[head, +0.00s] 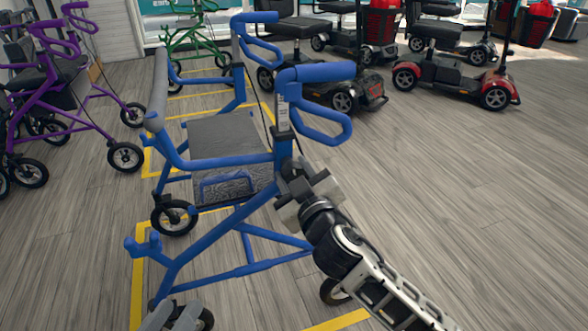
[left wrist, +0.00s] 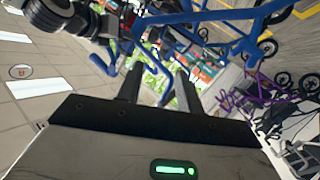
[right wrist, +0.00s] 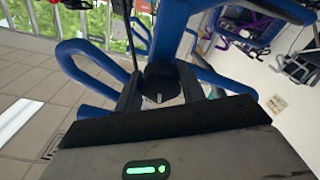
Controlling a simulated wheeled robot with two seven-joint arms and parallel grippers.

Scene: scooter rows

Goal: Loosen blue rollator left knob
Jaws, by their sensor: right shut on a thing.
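The blue rollator (head: 215,160) stands upright with a grey seat, its near post at the right in the head view. My right gripper (head: 290,190) is at this post, below the handle. In the right wrist view, the fingers of my right gripper (right wrist: 163,95) are shut on a black knob (right wrist: 160,78) with a pale mark. In the head view the gripper mostly hides the knob. My left gripper (head: 172,316) is low at the bottom edge, open and empty, in front of the rollator. The left wrist view also shows its parted fingers (left wrist: 158,88).
A purple rollator (head: 62,90) stands at the left and a green one (head: 195,35) at the back. Mobility scooters (head: 450,70) line the back right. Yellow lines mark the floor bays. The wooden floor at the right is clear.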

